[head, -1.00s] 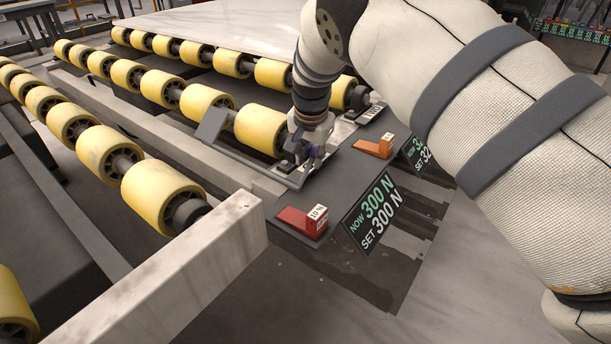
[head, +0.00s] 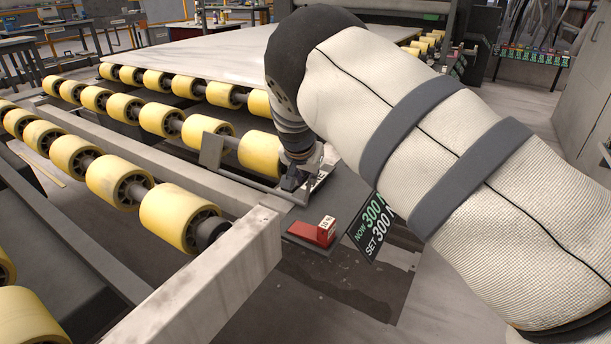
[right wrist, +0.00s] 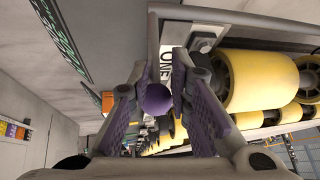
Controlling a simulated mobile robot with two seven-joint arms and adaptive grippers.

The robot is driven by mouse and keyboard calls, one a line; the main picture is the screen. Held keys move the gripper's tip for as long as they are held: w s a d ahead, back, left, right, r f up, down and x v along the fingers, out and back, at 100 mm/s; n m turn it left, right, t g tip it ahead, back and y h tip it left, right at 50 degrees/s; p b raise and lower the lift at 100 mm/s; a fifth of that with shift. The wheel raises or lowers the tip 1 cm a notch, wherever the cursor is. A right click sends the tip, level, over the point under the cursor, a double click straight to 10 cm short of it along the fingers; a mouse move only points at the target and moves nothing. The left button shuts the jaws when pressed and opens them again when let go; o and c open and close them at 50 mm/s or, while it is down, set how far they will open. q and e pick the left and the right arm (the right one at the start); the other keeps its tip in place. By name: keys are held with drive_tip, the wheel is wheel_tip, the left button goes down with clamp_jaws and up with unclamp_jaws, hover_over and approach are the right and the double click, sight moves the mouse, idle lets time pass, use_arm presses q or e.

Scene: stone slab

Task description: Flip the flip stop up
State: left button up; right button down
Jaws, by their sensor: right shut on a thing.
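The flip stop shows in the head view as a grey plate (head: 212,150) beside the near end of the yellow rollers, with a grey bar running right toward my right gripper (head: 294,180). The plate stands tilted, close to upright. In the right wrist view, my right gripper (right wrist: 157,100) has its purple-padded fingers around a round purple knob (right wrist: 155,98), below a grey rod (right wrist: 153,40). It is shut on this knob. My forearm hides part of the area behind the gripper in the head view. My left gripper is not in view.
Yellow rollers (head: 160,213) and a light beam (head: 235,245) lie left. A large stone slab (head: 215,55) rests on rollers behind.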

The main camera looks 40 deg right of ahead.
drive_tip(key=shift+s+d+f, duration=0.1)
drive_tip(key=shift+s+f, duration=0.25)
drive_tip(key=shift+f, duration=0.05)
idle(0.5)
drive_tip(key=c, duration=1.3)
unclamp_jaws()
drive_tip(key=shift+d, duration=0.1)
drive_tip(key=shift+w+r, duration=0.1)
drive_tip(key=shift+r, duration=0.1)
drive_tip(key=shift+a+r, duration=0.2)
drive_tip(key=shift+r, duration=0.1)
drive_tip(key=v, duration=1.1)
drive_tip(key=shift+a+r, duration=0.1)
drive_tip(key=shift+r, duration=0.05)
